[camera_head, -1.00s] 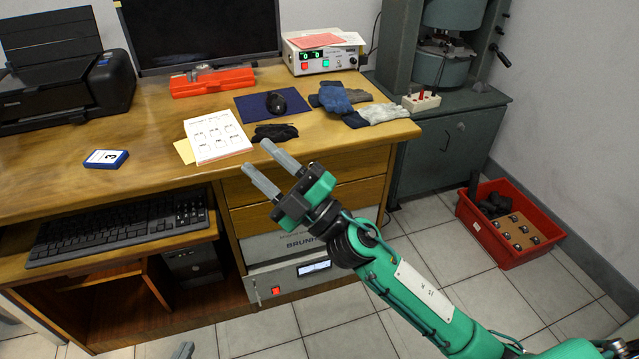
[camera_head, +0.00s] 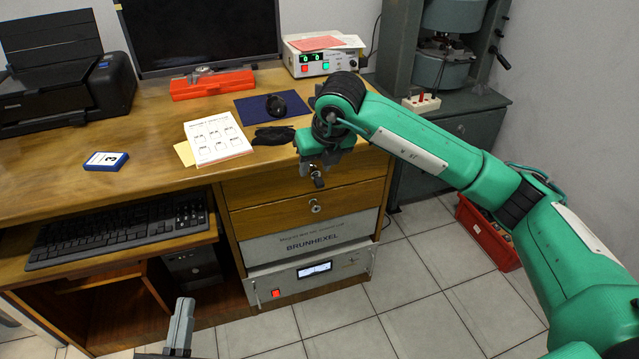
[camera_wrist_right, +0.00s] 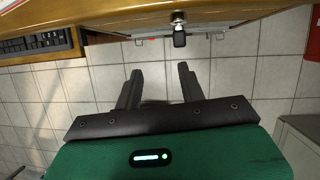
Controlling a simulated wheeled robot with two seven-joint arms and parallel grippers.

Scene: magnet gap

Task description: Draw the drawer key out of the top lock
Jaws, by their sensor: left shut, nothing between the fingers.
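The drawer key (camera_head: 317,179) stands in the top lock, in the front of the upper wooden drawer (camera_head: 268,186). In the right wrist view the key's dark bow (camera_wrist_right: 179,38) sticks out from the silver lock (camera_wrist_right: 178,17), ahead of the fingertips and nearer the right finger. My right gripper (camera_wrist_right: 158,70) is open and empty, with the key apart from it. My left gripper (camera_head: 184,307) is shut and empty at the bottom, far from the key.
A second lock (camera_head: 315,206) sits in the drawer below. Under it are the grey BRUNHEXEL panel (camera_head: 312,238) and a unit with a lit display (camera_head: 314,269). Papers (camera_head: 216,138) and a dark glove (camera_head: 273,135) lie near the desk edge. Tiled floor in front is clear.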

